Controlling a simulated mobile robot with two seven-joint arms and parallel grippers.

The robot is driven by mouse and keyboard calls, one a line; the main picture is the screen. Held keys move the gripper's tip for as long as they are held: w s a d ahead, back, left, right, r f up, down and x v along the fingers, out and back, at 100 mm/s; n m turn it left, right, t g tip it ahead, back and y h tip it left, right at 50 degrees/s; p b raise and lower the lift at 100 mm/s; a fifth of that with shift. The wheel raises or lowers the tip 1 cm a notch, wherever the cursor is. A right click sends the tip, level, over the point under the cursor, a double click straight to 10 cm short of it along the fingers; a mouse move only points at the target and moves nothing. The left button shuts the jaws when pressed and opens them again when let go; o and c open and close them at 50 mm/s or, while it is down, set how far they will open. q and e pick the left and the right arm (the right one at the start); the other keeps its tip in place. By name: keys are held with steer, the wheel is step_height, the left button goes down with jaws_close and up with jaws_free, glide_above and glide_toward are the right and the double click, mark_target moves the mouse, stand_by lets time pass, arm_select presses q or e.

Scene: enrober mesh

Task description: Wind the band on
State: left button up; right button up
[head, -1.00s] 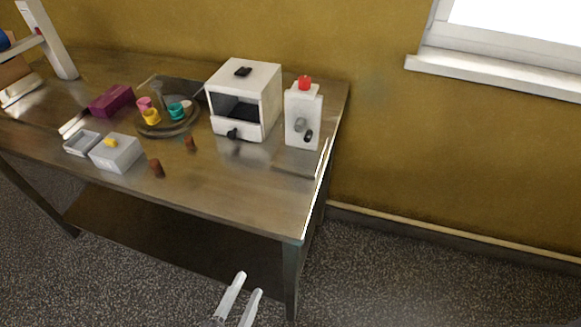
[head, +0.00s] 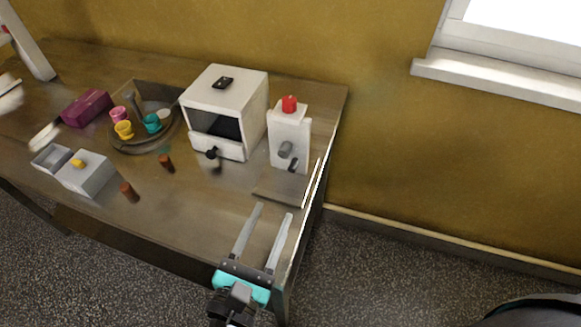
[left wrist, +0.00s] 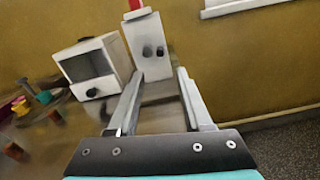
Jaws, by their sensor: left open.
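A white upright unit (head: 290,135) with a red button (head: 289,103) on top stands near the table's right end. On its front are a grey round knob (head: 285,149) and a small dark handle (head: 293,166). It also shows in the left wrist view (left wrist: 147,42), straight beyond the fingers. I cannot make out a band for certain. My left gripper (head: 274,211) is open and empty, in front of the unit near the table's right front corner, its fingers pointing towards it, apart from it. It also shows in the left wrist view (left wrist: 160,72). My right gripper is not in view.
A white open-fronted box (head: 228,88) with a black knob stands left of the unit. Further left are a round tray (head: 148,146) with coloured cups, a purple box (head: 87,108), a grey box (head: 92,180) and brown pieces (head: 128,192). The tabletop (head: 205,205) in front is clear.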

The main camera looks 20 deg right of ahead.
mark_target(291, 171)
arm_select(q)
steer(key=x, duration=1.1)
steer(key=shift+s+p, duration=0.1)
steer(key=shift+p, duration=0.25)
jaws_close()
